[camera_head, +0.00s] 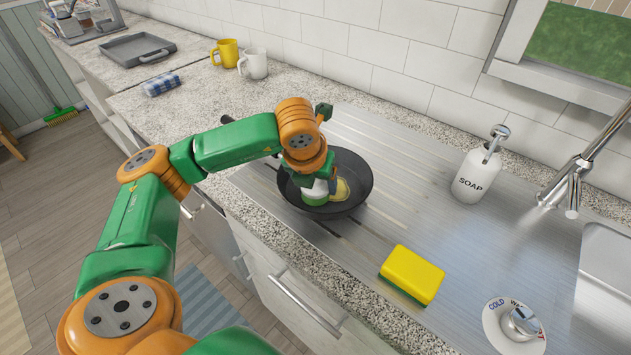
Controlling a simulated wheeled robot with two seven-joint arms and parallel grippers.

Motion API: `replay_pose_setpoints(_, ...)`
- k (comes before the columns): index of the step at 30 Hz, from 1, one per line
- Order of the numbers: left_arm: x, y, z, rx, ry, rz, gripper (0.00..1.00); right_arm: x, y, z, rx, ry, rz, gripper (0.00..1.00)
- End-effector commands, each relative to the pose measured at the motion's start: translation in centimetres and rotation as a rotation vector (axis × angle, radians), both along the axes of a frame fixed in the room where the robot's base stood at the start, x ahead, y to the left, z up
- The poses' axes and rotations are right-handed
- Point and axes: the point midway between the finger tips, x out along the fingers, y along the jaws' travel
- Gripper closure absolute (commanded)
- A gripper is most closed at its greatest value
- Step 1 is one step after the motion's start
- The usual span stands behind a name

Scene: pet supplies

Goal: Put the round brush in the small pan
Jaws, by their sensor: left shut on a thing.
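The small pan (352,204) is dark and round and sits on the metal drainboard left of the sink. My left gripper (322,182) points down over the pan, shut on the round brush (314,197). The brush shows as a white and green round head, low inside the pan's rim. The gripper hides its upper part, and I cannot tell whether it touches the pan floor. A yellowish patch (342,190) shows in the pan beside the brush; I cannot tell what it is. My right gripper is not in view.
A yellow and green sponge (412,274) lies right of the pan near the front edge. A white soap dispenser (477,176) stands behind it. Yellow (227,53) and white (254,63) mugs, a blue checked cloth (161,84) and a grey tray (137,48) are at back left.

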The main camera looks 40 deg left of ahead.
Motion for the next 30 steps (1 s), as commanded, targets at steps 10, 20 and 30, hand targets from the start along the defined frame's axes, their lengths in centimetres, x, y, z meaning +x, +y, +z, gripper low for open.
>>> replay_pose_setpoints(10,0.0,0.0,-0.3,-0.001,0.0,0.0,0.0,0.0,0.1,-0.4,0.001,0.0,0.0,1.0)
replay_pose_setpoints(20,-0.9,-0.4,2.6,-0.002,-0.006,-0.001,0.0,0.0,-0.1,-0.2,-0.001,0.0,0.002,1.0)
replay_pose_setpoints(30,-3.9,-1.3,10.5,0.0,-0.003,0.0,0.0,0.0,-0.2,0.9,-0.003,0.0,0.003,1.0)
